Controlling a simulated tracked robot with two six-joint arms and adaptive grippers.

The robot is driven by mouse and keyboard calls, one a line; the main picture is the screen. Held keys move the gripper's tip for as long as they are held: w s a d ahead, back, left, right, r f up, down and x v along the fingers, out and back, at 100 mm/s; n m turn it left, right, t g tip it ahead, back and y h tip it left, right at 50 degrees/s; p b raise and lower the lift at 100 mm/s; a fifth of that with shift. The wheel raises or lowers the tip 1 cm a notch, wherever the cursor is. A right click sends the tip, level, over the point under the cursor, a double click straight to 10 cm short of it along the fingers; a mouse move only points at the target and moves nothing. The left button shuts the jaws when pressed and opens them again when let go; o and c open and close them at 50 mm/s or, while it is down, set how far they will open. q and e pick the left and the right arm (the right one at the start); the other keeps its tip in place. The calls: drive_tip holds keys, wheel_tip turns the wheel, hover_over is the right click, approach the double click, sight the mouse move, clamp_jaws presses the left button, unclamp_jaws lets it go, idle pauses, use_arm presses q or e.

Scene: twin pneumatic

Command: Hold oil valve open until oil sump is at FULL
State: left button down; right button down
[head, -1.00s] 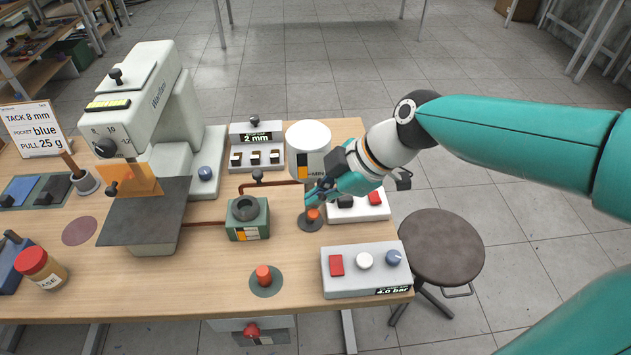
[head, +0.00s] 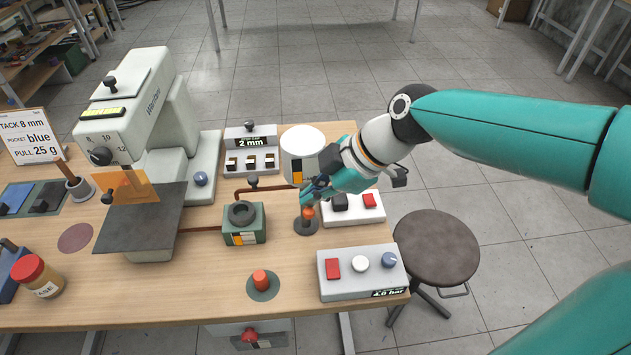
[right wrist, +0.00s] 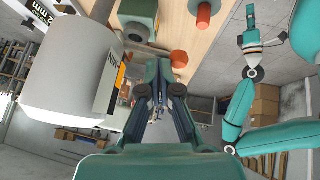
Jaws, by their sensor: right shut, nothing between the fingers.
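The oil sump appears to be the green block (head: 244,224) with a dark ring on top. Its front gauge shows small white and orange patches, too small to read. A white tank (head: 302,142) stands behind it, joined by a brown pipe with a dark knob (head: 252,183). An orange button (head: 308,212) stands on a dark round base; I cannot tell which control is the oil valve. My right gripper (head: 309,191) is shut and empty, just above this button. The button also shows beyond the fingers in the right wrist view (right wrist: 179,60). My left gripper (right wrist: 251,38) appears only there, its jaws unclear.
A second orange button (head: 261,279) stands at the front of the bench. A control box (head: 362,270) and a smaller switch box (head: 352,208) are at the right. A large white machine (head: 150,120) fills the left. A stool (head: 436,248) stands beside the bench.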

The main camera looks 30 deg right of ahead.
drive_tip(key=r+p, duration=0.1)
drive_tip(key=r, duration=0.1)
drive_tip(key=w+r+p, duration=0.1)
drive_tip(key=r, duration=0.1)
drive_tip(key=shift+a+r+p, duration=0.2)
drive_tip(key=shift+r+p, duration=0.1)
drive_tip(key=s+d+r, duration=0.1)
drive_tip(key=d+r, duration=0.4)
drive_tip(key=r, duration=0.2)
drive_tip(key=shift+s+d+r+b, duration=0.15)
drive_tip(key=shift+s+d+b, duration=0.05)
drive_tip(key=shift+s+b, duration=0.15)
drive_tip(key=shift+r, duration=0.1)
